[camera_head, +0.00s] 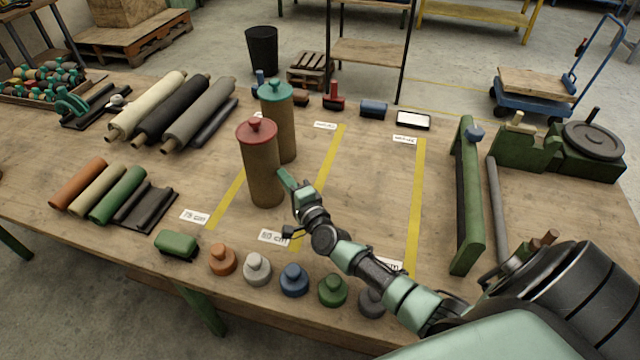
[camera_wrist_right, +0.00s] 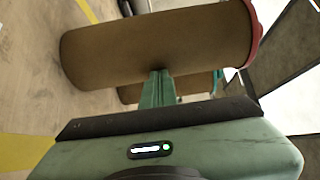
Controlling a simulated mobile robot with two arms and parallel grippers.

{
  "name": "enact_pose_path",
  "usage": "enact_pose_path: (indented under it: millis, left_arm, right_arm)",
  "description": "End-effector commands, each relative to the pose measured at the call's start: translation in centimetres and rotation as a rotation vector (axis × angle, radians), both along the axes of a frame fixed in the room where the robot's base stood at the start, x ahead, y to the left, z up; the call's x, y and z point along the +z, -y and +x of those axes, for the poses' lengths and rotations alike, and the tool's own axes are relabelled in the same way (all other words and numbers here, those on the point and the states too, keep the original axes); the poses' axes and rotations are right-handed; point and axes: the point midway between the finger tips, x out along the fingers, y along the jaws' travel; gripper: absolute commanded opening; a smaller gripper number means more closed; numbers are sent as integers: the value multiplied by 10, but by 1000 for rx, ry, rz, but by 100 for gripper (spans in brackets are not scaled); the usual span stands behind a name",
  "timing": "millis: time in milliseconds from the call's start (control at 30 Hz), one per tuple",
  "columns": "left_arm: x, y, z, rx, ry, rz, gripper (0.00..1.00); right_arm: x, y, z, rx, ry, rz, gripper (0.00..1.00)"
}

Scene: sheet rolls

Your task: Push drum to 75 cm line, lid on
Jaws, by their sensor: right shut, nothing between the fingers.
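A tall brown drum (camera_head: 263,170) with a red knobbed lid (camera_head: 257,130) stands upright on the table. It stands between the yellow 75 cm line (camera_head: 226,198) on its left and the middle yellow line (camera_head: 327,160) on its right. My right gripper (camera_head: 284,178) is shut and empty at the drum's right side, its tips at or very near the wall. In the right wrist view the drum (camera_wrist_right: 150,45) lies across the picture just beyond the fingertips (camera_wrist_right: 158,78), its red lid (camera_wrist_right: 255,30) at the right. Contact is hard to tell. My left gripper is out of view.
A second brown drum with a teal lid (camera_head: 278,93) stands close behind the first. Large rolls (camera_head: 175,110) lie at the back left. Several knobbed lids (camera_head: 257,268) line the front edge. A third yellow line (camera_head: 415,200) and a green frame (camera_head: 467,195) are at the right.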

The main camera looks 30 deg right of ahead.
Motion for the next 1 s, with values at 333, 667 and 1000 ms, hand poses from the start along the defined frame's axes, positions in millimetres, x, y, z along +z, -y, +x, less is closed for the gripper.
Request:
enact_pose_path:
  millis: [333,667,1000]
  left_arm:
    - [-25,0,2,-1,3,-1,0]
    - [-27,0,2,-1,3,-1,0]
    - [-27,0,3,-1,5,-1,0]
  right_arm:
    - [0,-66,72,2,5,3,0]
    - [3,-77,84,1,5,-2,0]
    - [2,-75,83,0,4,-2,0]
